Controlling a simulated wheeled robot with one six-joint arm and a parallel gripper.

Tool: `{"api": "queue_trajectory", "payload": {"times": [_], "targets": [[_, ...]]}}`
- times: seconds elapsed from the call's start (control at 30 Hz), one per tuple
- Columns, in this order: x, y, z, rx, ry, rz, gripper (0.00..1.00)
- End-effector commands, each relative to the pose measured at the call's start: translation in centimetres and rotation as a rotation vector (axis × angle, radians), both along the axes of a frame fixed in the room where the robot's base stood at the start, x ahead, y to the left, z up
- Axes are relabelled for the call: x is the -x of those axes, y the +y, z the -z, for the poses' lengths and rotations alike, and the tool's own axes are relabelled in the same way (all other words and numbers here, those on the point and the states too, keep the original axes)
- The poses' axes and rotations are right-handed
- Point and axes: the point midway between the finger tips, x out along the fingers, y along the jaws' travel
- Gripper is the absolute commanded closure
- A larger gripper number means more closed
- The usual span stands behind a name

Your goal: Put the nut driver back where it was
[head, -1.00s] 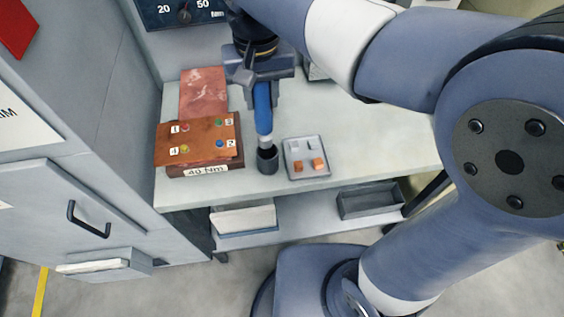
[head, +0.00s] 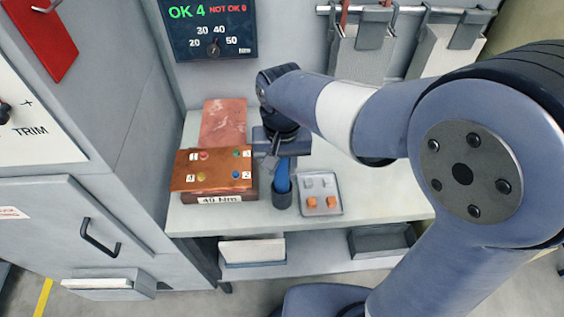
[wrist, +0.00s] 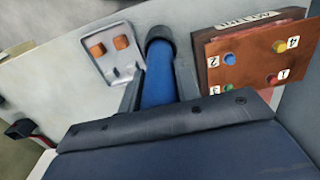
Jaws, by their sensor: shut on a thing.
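The nut driver has a blue handle (head: 283,177) and stands about upright. Its lower end is inside a dark round cup (head: 282,200) near the front edge of the bench. My gripper (head: 281,164) points down and is shut on the handle just above the cup. In the wrist view, the blue handle (wrist: 157,88) runs between my two fingers into the dark cup (wrist: 159,36). The cup hides the driver's shaft and tip.
Left of the cup is a copper-coloured box (head: 213,172) with numbered coloured buttons and a "40 Nm" label. Right, close by, is a grey tray (head: 323,186) with orange and grey pieces. A reddish slab (head: 223,122) lies behind the box.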

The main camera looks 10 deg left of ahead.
Motion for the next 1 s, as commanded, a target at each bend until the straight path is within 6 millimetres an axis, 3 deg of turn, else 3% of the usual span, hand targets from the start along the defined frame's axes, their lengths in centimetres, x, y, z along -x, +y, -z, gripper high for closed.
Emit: {"api": "queue_trajectory", "payload": {"times": [0.17,0.2,0.43,0.77,1.0], "targets": [[0.0,0.0,0.3,0.0,-0.001,0.0,0.96],[0.0,0.0,0.3,0.0,0.0,0.0,0.67],[0.0,0.0,0.3,0.0,0.0,0.0,0.48],[0.0,0.0,-0.3,0.0,-0.001,0.0,0.47],[-0.1,0.1,-4.4,-0.004,-0.005,0.0,0.47]]}}
